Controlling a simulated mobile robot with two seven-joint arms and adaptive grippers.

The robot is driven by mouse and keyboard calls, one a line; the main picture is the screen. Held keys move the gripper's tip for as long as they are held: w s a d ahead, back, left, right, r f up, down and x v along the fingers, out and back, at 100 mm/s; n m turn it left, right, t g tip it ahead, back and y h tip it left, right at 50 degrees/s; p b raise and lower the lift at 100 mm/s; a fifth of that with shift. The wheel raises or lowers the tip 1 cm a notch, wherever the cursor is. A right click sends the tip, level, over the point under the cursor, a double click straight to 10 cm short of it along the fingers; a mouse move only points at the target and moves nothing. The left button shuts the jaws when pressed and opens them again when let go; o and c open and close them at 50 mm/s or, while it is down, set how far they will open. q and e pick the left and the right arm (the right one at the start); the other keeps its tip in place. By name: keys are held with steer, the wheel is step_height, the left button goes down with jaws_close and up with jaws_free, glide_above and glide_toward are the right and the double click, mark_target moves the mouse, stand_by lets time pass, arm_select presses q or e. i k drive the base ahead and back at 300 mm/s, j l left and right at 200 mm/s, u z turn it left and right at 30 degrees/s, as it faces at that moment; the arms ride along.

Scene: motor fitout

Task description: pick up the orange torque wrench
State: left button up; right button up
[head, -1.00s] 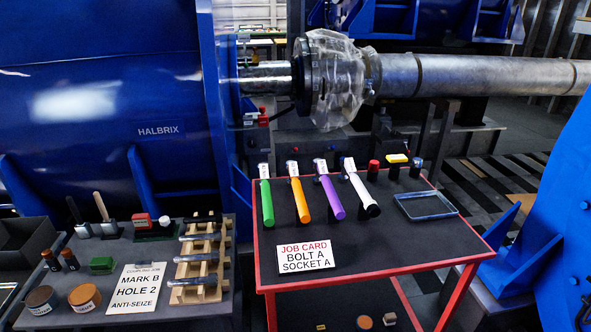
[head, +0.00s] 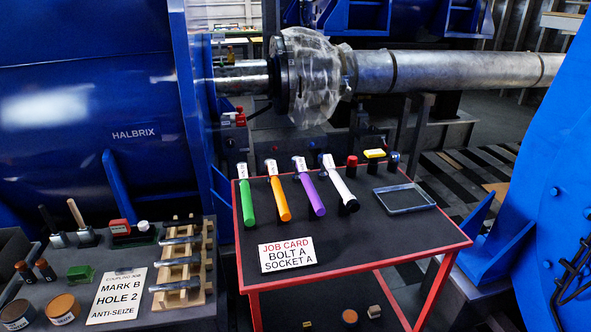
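The orange torque wrench (head: 281,197) lies on the dark top of the red-framed cart (head: 375,240) in the head view. Its handle points toward me and its silver head is at the far end. It lies between a green-handled wrench (head: 247,202) on its left and a purple-handled wrench (head: 311,192) on its right. A white-handled wrench (head: 341,187) with a black end lies further right. Neither of my grippers is in view.
An empty tray (head: 404,199) and several sockets (head: 374,154) are to the right. A bench (head: 70,262) with tools stands left. Blue machinery (head: 90,110) rises behind.

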mark_target(271, 164)
steer(key=i+j+u, duration=0.2)
steer(key=j+u, duration=0.15)
steer(key=i+j+u, duration=0.35)
steer(key=k+l, duration=0.05)
steer(key=k, duration=0.05)
